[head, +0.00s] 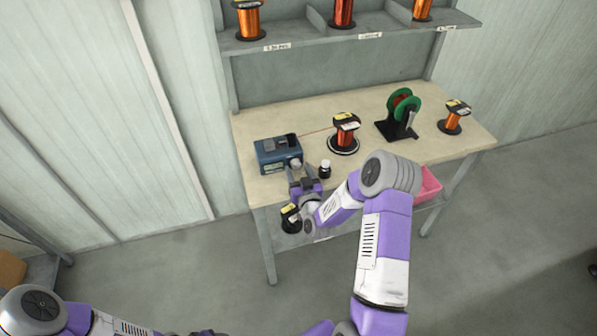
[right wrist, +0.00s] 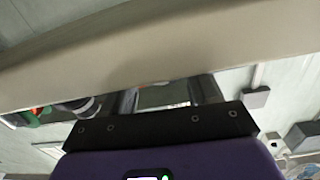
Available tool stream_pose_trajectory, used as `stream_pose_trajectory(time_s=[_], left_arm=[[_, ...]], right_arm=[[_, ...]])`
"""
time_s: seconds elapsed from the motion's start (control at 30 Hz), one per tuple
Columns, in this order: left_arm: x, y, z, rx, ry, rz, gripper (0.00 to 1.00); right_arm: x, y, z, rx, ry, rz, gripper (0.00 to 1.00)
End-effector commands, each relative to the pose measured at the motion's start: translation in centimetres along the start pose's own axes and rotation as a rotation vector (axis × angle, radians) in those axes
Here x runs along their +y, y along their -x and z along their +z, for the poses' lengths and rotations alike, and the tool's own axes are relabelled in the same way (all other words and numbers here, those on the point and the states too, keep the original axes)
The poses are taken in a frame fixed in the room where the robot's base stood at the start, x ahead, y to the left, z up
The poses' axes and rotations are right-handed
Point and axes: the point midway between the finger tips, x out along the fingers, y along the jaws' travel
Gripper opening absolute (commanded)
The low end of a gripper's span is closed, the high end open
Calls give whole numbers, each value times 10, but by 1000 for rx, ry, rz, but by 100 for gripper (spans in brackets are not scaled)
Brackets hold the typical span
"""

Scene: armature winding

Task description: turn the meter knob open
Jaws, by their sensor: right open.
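The meter (head: 277,152) is a blue box with a dark top at the left end of the workbench. A small greyish round part, which looks like its knob (head: 295,163), shows at its front right. My right gripper (head: 303,178) is open, with its fingers pointing at the meter's front right, close to that part. I cannot tell whether they touch it. In the right wrist view the two fingers of my right gripper (right wrist: 165,95) reach up behind a wide beige band that hides their tips; the knob cannot be made out there. My left gripper is out of view.
A small dark bottle with a white cap (head: 325,168) stands just right of my gripper. A copper spool (head: 345,133), a green reel on a black stand (head: 400,115) and another spool (head: 453,117) stand along the workbench (head: 375,97). A pink bin (head: 428,186) sits below.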

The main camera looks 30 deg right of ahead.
Motion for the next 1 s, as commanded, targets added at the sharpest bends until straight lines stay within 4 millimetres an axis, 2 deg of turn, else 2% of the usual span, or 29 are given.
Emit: stream_pose_trajectory(time_s=[0.5, 0.63, 1.0], left_arm=[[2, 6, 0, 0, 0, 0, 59], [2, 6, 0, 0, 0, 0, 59], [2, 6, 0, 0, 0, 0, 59]], right_arm=[[1, 69, 0, -2, 1, 1, 59], [1, 74, 0, 0, 1, 1, 59], [0, 74, 0, 0, 1, 1, 59]])
